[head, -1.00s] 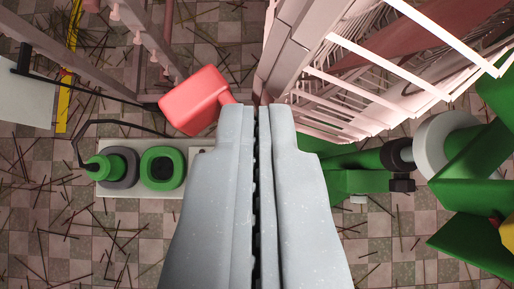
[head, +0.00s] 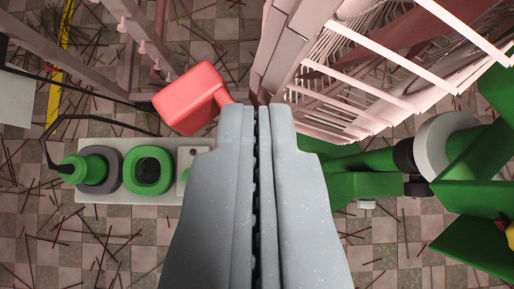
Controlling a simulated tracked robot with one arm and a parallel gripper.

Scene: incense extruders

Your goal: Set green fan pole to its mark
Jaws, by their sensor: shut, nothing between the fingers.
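My gripper (head: 263,112) is shut and empty, pointing up the picture in the middle of the view. A red block-shaped handle (head: 190,97) is just left of its tips; I cannot tell whether they touch. On the left lies a pale plate (head: 110,195) bearing a green plug-like knob (head: 88,168) in a dark grey ring, with a black cord, and a green ring (head: 148,170) with a dark centre. I cannot tell which green part is the fan pole, and I see no clear mark for it.
A pale pink slatted rack (head: 340,85) stands at the upper right. A green machine (head: 380,185) with a grey disc and black knobs fills the right. Pink frame posts (head: 130,45) stand at the upper left. The tiled floor is strewn with thin sticks.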

